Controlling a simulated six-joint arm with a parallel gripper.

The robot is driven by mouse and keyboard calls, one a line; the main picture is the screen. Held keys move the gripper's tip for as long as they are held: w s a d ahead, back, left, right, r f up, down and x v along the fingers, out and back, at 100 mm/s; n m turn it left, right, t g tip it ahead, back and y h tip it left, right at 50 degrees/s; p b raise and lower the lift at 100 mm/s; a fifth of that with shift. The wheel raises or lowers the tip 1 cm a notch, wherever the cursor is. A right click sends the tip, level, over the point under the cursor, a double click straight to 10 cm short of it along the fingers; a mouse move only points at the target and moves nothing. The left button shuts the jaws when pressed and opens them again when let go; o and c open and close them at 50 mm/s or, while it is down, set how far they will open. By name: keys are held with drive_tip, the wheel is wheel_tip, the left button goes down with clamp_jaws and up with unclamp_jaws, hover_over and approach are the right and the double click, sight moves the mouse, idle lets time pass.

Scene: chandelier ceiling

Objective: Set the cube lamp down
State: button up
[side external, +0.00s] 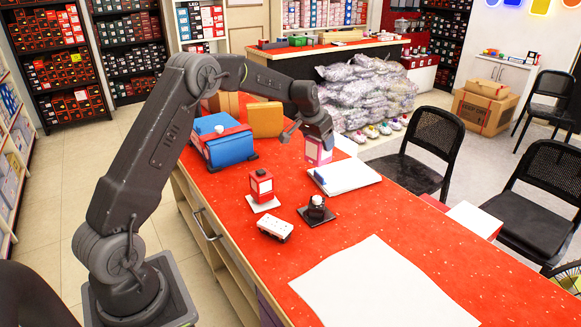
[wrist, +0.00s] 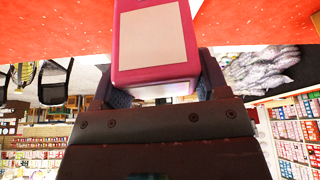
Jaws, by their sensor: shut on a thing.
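The cube lamp, a pink block with pale panels (side external: 317,152), is at my gripper (side external: 308,136) above the far part of the red counter. In the wrist view the lamp (wrist: 155,45) fills the top middle, with a cream panel in a magenta frame. My gripper (wrist: 157,88) is shut on it, a dark blue finger showing at each side. The arm hides part of the lamp's top in the side view. I cannot tell whether its underside touches anything.
On the red counter (side external: 240,240) are a white pad (side external: 350,181), a red cube (side external: 261,184) on a white square, a small black object (side external: 317,206) on a dark square, a white block (side external: 274,229), a blue box (side external: 228,150) and an orange box (side external: 266,120). A large white sheet (side external: 380,290) lies in front.

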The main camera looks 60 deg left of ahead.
drive_tip(key=s+a+n+y, duration=0.1)
drive_tip(key=s+a, duration=0.7)
drive_tip(key=a, duration=0.4)
drive_tip(key=s+a+n, duration=0.2)
drive_tip(key=s+a, duration=0.6)
drive_tip(key=a, duration=0.3)
drive_tip(key=shift+w+d+f, duration=0.75)
drive_tip(key=shift+w+f, duration=1)
drive_tip(key=shift+w+d+f, duration=0.8)
drive_tip(key=shift+w+f, duration=0.95)
drive_tip(key=shift+f, duration=0.05)
drive_tip(key=shift+w+d+f, duration=0.75)
drive_tip(key=shift+w+f, duration=1)
drive_tip(key=shift+f, duration=0.15)
drive_tip(key=o, duration=1)
